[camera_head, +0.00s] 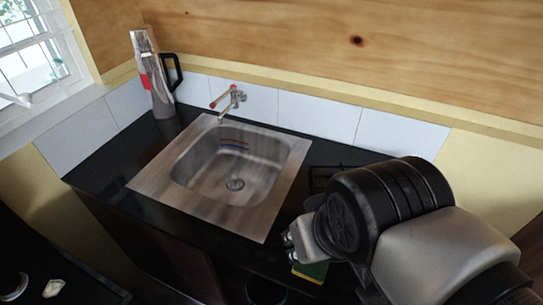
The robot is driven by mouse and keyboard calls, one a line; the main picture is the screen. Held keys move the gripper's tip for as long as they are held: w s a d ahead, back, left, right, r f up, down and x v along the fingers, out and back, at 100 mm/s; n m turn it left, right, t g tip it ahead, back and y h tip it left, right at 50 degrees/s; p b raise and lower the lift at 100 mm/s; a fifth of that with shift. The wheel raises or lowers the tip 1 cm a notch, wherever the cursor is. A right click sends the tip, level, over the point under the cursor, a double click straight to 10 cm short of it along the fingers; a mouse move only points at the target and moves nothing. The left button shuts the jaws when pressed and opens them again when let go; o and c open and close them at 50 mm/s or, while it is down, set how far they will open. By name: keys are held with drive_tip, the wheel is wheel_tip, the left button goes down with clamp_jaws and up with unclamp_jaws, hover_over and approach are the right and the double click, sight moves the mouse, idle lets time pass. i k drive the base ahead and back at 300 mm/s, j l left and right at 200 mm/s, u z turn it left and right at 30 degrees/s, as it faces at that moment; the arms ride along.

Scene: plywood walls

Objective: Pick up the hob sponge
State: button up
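A sponge (311,272), yellow with a green layer, shows just below my gripper, near the front of the black counter. Its right side is partly hidden by my arm. My gripper (291,240) is right of the sink's front corner, above and slightly left of the sponge. I see its fingers only in part, and cannot tell whether they are open or shut or whether they touch the sponge. Part of a black hob grate (321,176) shows behind my arm; the rest is hidden.
A steel sink (150,186) with a red-handled tap (233,97) is set in the black counter (98,178). A tall silver flask (152,78) with a black handle stands at the back left. A dark round thing with a green rim (268,290) is below the counter front.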

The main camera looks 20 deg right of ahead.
sight(316, 273)
drive_tip(key=u, duration=1.65)
drive_tip(key=z, duration=1.9)
drive_tip(key=j+z, duration=0.1)
drive_tip(key=k+j+u, duration=0.15)
drive_tip(key=k+j, duration=0.1)
